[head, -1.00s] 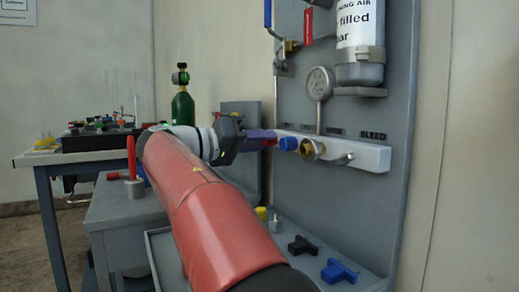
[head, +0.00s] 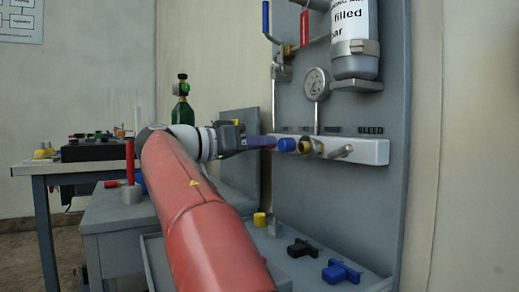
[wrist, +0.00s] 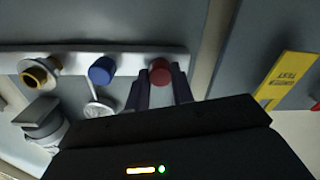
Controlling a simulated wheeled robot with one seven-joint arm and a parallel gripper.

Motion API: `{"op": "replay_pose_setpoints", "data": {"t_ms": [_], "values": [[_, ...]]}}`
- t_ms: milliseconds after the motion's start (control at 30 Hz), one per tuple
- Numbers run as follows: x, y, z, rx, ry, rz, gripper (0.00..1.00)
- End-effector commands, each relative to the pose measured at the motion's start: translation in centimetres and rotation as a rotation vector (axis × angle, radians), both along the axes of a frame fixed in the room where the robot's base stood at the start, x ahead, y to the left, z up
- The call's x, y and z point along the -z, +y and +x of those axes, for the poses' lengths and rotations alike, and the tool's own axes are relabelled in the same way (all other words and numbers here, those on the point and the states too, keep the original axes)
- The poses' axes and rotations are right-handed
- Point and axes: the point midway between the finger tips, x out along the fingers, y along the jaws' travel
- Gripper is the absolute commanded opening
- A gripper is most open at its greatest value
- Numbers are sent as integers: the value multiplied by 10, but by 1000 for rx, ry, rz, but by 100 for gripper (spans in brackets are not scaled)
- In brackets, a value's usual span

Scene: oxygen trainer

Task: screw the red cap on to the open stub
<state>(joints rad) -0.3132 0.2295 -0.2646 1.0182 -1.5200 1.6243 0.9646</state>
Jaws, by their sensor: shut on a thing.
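The red cap (wrist: 160,71) shows between the two fingers of my gripper (wrist: 161,84) in the wrist view. The fingers are shut on its sides. The cap is at the pale manifold bar (wrist: 70,60), near the bar's right end in this view. No open stub shows there; whatever lies behind the cap is hidden, and I cannot tell whether the cap is threaded on or only touching. In the head view my gripper (head: 262,143) reaches level to the bar from the left, and its fingers hide most of the cap.
A blue cap (wrist: 102,70) sits on the bar close beside my fingers, then a brass fitting (wrist: 38,75). A pressure gauge (head: 316,84) is above the bar. A black T-handled part (head: 302,248) and a blue one (head: 341,272) lie in the tray below.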

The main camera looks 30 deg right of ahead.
Motion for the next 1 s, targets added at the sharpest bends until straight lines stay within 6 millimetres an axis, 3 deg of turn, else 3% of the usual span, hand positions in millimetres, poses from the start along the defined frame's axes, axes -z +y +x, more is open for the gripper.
{"op": "replay_pose_setpoints", "data": {"t_ms": [233,500,833,1000], "values": [[0,-2,-4,33,-31,-13,0],[1,-3,-4,36,-288,-13,0],[1,-4,-5,38,-318,-13,0],[1,-4,-5,39,-492,-13,0]]}}
